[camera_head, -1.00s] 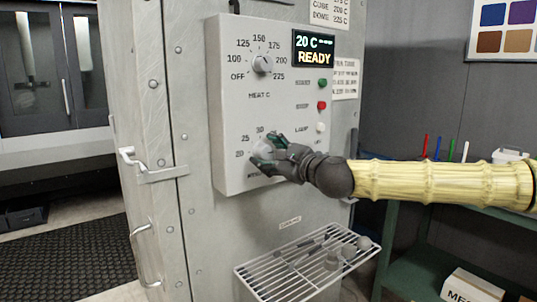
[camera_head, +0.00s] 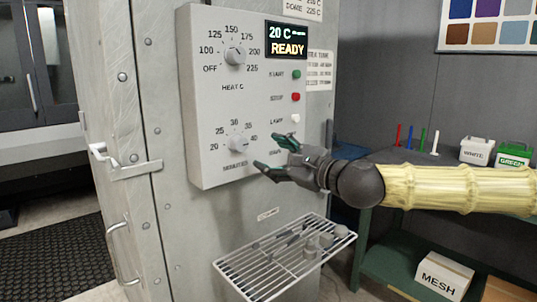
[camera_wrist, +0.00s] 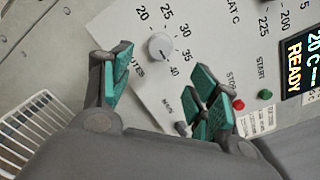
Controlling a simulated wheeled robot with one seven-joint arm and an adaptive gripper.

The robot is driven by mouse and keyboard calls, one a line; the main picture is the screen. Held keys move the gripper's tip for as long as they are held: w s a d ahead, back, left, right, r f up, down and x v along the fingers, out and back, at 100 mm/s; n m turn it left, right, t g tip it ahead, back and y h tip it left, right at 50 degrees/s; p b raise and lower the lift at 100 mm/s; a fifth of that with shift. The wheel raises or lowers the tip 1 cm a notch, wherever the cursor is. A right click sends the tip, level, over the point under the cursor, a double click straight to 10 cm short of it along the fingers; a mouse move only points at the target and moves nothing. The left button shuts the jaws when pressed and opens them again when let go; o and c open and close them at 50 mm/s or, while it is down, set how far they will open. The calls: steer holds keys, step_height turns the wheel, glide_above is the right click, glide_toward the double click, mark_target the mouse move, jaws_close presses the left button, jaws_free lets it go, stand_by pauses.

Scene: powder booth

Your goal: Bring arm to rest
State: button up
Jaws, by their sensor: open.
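My gripper (camera_head: 272,158) is open and empty in front of the grey control panel (camera_head: 205,150), to the right of the minutes knob (camera_head: 238,143) and apart from it. In the wrist view the green-padded fingers of my gripper (camera_wrist: 160,95) are spread, with the minutes knob (camera_wrist: 160,46) beyond them. The knob's pointer is near 40. The heat knob (camera_head: 235,51) is higher on the panel. The display (camera_head: 287,41) reads 20 C and READY.
A wire rack (camera_head: 230,266) with several small grey parts juts out below my gripper. A door latch (camera_head: 125,168) sticks out at left. At right, a green bench (camera_head: 395,250) carries colored sticks, a white box (camera_head: 477,150) and a green box (camera_head: 513,153). A MESH box (camera_head: 443,275) stands lower.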

stand_by(0.3)
